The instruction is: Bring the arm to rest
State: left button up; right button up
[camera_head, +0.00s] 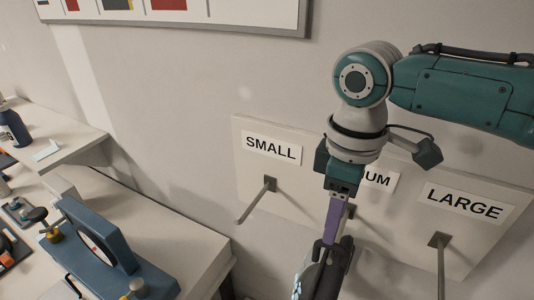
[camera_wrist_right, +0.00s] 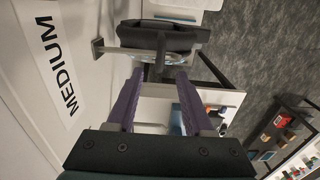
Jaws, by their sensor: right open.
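My right gripper (camera_head: 331,238) comes in from the right, in front of the MEDIUM label (camera_head: 378,179) on the wall panel. In the right wrist view its two purple fingers (camera_wrist_right: 160,75) stand apart with nothing between them. A dark item (camera_head: 322,272) is just beyond the fingertips; it also shows in the right wrist view (camera_wrist_right: 165,38), at the metal peg (camera_wrist_right: 125,52) beside the MEDIUM label. It appears to hang on that peg, but the contact is partly hidden. My left gripper is not in view.
Pegs stick out under the SMALL label (camera_head: 271,148) and the LARGE label (camera_head: 464,205); both look empty. At the left, a bench holds a blue frame-like device (camera_head: 100,250), and a shelf holds a dark blue bottle (camera_head: 13,128). Bare wall lies between bench and panel.

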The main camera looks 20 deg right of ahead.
jog(key=shift+r+p, duration=0.3)
jog(key=shift+r, duration=0.4)
jog(key=s+a+f+t+y, duration=0.1)
jog(key=s+a+f+y, duration=0.1)
jog(key=s+a, duration=0.75)
jog(key=s+d+r+m+t+h, duration=0.1)
jog(key=s+d+r+m+t, duration=0.1)
jog(key=s+d+r+m, duration=0.3)
jog(key=s+m, duration=0.1)
jog(key=s, duration=0.2)
jog(key=shift+s+d+r+t+h, duration=0.15)
jog(key=shift+d+r+t+h, duration=0.15)
jog(key=shift+h, duration=0.1)
dwell(0.6)
